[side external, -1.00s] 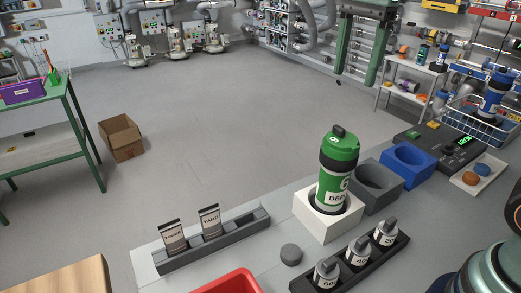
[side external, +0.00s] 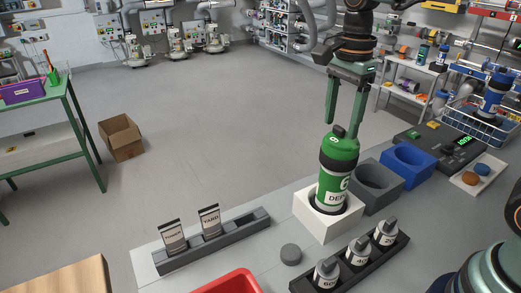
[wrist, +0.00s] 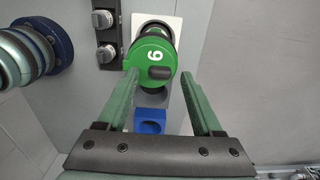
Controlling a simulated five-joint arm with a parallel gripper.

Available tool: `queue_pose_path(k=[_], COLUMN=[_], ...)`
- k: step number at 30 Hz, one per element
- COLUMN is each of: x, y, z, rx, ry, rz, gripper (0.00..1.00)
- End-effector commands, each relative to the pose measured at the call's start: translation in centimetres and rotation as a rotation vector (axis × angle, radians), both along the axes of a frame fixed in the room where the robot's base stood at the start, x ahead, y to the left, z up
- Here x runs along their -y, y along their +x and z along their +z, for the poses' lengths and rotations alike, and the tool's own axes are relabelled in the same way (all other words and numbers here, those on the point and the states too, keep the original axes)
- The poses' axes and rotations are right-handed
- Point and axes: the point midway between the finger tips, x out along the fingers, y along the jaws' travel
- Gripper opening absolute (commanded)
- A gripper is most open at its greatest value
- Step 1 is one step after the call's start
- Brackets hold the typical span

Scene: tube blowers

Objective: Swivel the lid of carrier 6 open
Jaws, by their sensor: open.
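Carrier 6 (side external: 335,185) is a green cylinder with black bands, standing upright in a white square block (side external: 314,222). Its green lid (side external: 341,147), with a dark knob on top, sits over the body. In the wrist view the lid (wrist: 150,52) shows a white 6 and the dark knob from above. My gripper (side external: 342,124) is open above the carrier, its two green fingers spread with the tips at about lid height in the side view. In the wrist view my gripper (wrist: 160,72) has a finger on each side of the lid; contact cannot be told.
A grey holder (side external: 376,190) and a blue holder (side external: 408,160) stand behind the white block. A black rack with several weights (side external: 358,258) stands in front, beside a dark disc (side external: 291,254). A rail with two labelled cards (side external: 212,240) lies left. A red tray (side external: 232,282) is at the front edge.

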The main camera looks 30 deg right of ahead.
Motion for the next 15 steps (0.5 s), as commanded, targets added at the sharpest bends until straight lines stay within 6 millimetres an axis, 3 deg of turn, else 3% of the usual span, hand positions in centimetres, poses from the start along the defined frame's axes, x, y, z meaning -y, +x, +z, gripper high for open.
queue_pose_path(k=[12,15], x=[0.0,0.0], y=[-0.01,-0.01], z=[-0.8,-0.79], rx=[0.0,0.0], ry=[0.0,0.0], rz=[0.0,0.0], gripper=[0.68,0.29])
